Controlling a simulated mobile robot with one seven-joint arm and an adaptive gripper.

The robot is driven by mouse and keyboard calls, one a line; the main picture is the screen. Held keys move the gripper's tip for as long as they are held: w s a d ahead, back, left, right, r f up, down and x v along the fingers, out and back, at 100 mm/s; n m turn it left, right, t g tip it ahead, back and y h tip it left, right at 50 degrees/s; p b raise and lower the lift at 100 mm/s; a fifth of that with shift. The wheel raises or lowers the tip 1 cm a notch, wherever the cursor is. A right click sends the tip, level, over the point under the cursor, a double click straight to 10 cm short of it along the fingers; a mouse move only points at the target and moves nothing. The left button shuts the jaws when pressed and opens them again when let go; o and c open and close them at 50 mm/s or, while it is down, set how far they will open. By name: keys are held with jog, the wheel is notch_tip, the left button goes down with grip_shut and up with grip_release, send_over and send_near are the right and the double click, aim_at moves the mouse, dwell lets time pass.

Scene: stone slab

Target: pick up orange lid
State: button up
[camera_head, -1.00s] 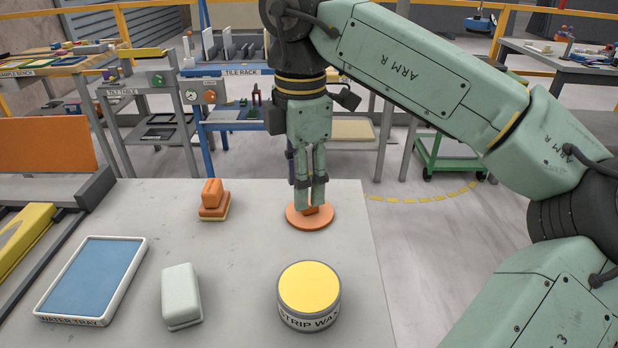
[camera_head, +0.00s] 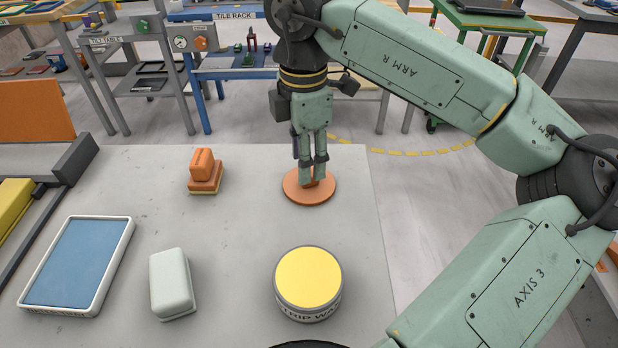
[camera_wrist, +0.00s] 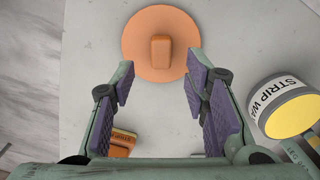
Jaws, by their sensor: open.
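The orange lid (camera_head: 309,187) is a flat disc with a raised block-shaped knob, lying on the grey stone slab near its far right part. My gripper (camera_head: 313,180) points down at the lid, with its fingertips at the knob in the head view and hiding part of it. In the wrist view the lid (camera_wrist: 160,45) lies beyond the fingertips, its knob in line with the gap between them. My gripper (camera_wrist: 158,82) is open and empty, with purple pads on both fingers. Whether the fingers touch the lid cannot be told.
A strip wax tin with a yellow top (camera_head: 308,280) stands in front of the lid. An orange block tool (camera_head: 205,172) lies to its left. A pale green block (camera_head: 172,284) and a blue tray with white rim (camera_head: 124,240) are further left. Bare slab (camera_head: 245,225) lies between.

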jog(key=shift+f+p, duration=0.4)
jog(key=shift+f, duration=1.45)
jog(key=shift+c, duration=0.4)
grip_shut()
